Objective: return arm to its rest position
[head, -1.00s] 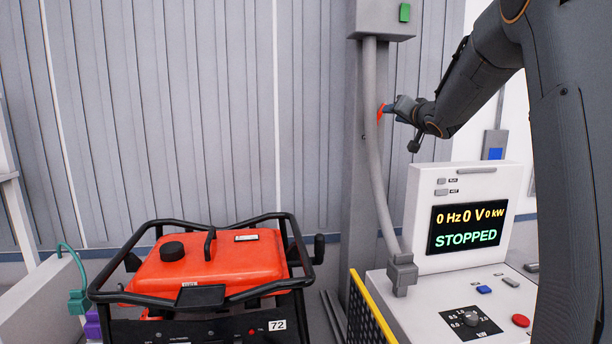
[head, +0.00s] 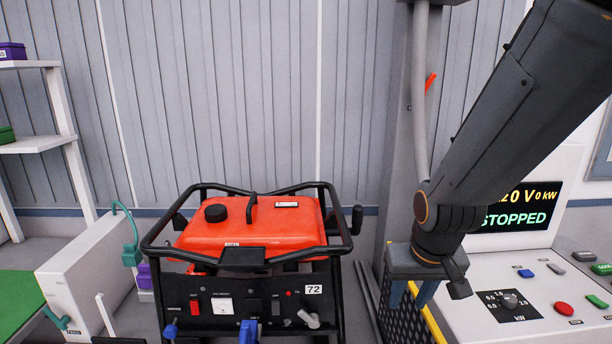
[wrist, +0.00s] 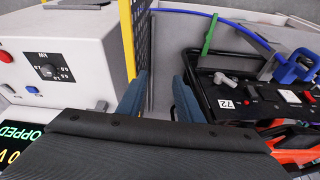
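My arm (head: 510,120) reaches in from the upper right and bends down in the head view. My gripper (head: 412,295) points down between the generator and the control console, partly in front of the yellow-edged mesh panel. In the wrist view my gripper (wrist: 158,98) has its two blue fingers apart with nothing between them, so it is open and empty. The red generator (head: 250,235) in its black frame, marked 72, stands to the left, apart from the fingers. The white console (head: 555,310) stands to the right; its display reads STOPPED, partly hidden by my arm.
A grey post (head: 405,140) with a conduit and a red-orange part (head: 430,82) stands behind my arm. White shelves (head: 70,150) and a white cabinet (head: 85,275) with green and purple connectors are at the left. Blue cable (wrist: 190,13) runs near the generator in the wrist view.

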